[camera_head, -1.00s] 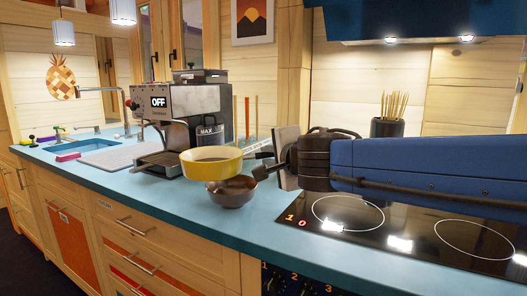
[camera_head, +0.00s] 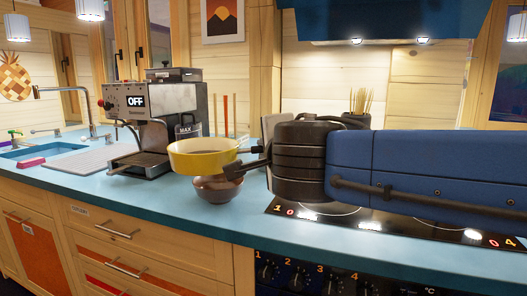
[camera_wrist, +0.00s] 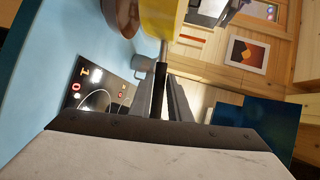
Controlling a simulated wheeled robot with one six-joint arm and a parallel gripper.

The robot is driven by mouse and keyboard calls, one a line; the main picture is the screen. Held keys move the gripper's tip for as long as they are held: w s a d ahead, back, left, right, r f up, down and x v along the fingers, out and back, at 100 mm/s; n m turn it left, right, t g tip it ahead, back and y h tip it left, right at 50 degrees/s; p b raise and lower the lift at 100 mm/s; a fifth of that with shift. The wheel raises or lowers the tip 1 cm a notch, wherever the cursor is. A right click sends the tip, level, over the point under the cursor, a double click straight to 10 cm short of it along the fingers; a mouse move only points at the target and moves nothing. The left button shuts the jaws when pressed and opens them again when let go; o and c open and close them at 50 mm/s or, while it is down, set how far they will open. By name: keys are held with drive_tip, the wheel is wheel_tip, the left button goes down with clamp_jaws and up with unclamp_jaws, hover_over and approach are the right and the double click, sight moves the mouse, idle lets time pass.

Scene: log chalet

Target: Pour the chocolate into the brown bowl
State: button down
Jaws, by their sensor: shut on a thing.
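A yellow pan (camera_head: 203,157) with a dark handle is held up, roughly level, above the brown bowl (camera_head: 217,190). The brown bowl stands upright on the blue counter, and the pan covers part of its opening from view. My gripper (camera_head: 254,160) is shut on the pan's handle, to the right of the pan. In the wrist view the handle (camera_wrist: 160,85) runs up from the jaws to the yellow pan (camera_wrist: 160,16), with the brown bowl (camera_wrist: 118,14) beside it at the top. I cannot make out chocolate in either vessel.
A coffee machine (camera_head: 155,120) stands on the counter behind and left of the pan. The black cooktop (camera_head: 300,210) lies to the right, under my arm. A holder with sticks (camera_head: 358,112) is behind my arm. The counter (camera_head: 120,188) is clear at the front left.

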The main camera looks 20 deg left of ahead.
drive_tip(key=shift+f, duration=0.1)
drive_tip(key=shift+w+a+f+m+g+h, duration=0.1)
drive_tip(key=shift+w+m+g+h, duration=0.35)
drive_tip(key=shift+g, duration=0.8)
drive_tip(key=shift+w+a+f+m+g+h, duration=0.25)
drive_tip(key=shift+w+g, duration=0.35)
drive_tip(key=shift+g, duration=0.7)
drive_tip(key=shift+w+d+r+m+g+h, duration=0.15)
drive_tip(key=shift+w+g+h, duration=0.3)
drive_tip(key=shift+g, duration=0.8)
drive_tip(key=w+g, duration=0.1)
drive_tip(key=g, duration=0.1)
drive_tip(key=w+g, duration=0.2)
drive_tip(key=w+m+g+h, duration=0.1)
drive_tip(key=w+g, duration=0.1)
drive_tip(key=shift+w+a+r, duration=0.1)
drive_tip(key=shift+a+r, duration=0.15)
drive_tip(key=shift+a, duration=0.1)
drive_tip(key=shift+r, duration=0.1)
